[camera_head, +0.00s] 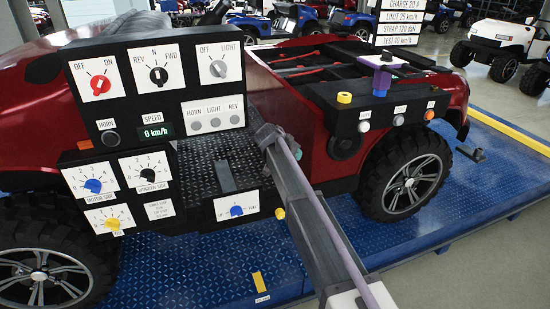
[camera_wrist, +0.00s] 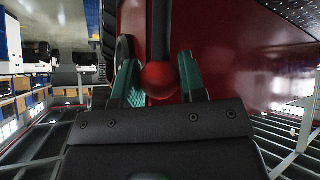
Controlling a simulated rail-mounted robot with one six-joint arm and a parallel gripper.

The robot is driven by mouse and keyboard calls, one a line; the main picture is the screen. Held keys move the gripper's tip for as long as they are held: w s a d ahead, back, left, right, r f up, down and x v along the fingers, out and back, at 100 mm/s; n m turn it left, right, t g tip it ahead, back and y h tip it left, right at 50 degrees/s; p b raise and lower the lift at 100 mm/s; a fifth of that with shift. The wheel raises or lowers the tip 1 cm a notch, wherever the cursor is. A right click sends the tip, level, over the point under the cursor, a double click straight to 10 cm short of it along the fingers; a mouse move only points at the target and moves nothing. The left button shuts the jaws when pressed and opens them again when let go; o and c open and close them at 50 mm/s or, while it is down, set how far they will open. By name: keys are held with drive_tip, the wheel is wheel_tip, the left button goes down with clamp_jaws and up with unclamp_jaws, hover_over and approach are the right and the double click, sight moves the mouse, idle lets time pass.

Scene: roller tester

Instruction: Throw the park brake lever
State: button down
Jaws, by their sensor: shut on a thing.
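In the wrist view a dark lever rod (camera_wrist: 160,32) ends in a round red knob (camera_wrist: 160,80); it appears to be the park brake lever, though no label shows. My gripper (camera_wrist: 159,76) has its two green fingers on either side of the knob and is shut on it. The rod points away from the gripper, along a red body panel (camera_wrist: 220,60). In the head view my arm reaches up to the vehicle's side beside the control panel.
The black control panel (camera_head: 140,65) with switches and a speed display reading 0 km/h stands left of my arm. A lower panel has several knobs, including a blue knob (camera_head: 237,211). The red vehicle (camera_head: 20,105) stands on a blue deck (camera_head: 190,275). A black box with buttons (camera_head: 400,121) is at right.

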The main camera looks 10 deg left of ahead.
drive_tip(key=shift+s+a, duration=0.3)
drive_tip(key=shift+a, duration=0.25)
drive_tip(key=c, duration=0.9)
unclamp_jaws()
drive_tip(key=shift+s+a, duration=0.1)
drive_tip(key=shift+a, duration=0.1)
drive_tip(key=shift+o, duration=0.9)
drive_tip(key=shift+d, duration=0.1)
drive_tip(key=shift+r, duration=0.1)
drive_tip(key=s+a, duration=0.7)
drive_tip(key=s, duration=0.3)
drive_tip(key=shift+s+r+p, duration=0.35)
drive_tip(key=shift+s+p, duration=0.05)
drive_tip(key=shift+p, duration=0.05)
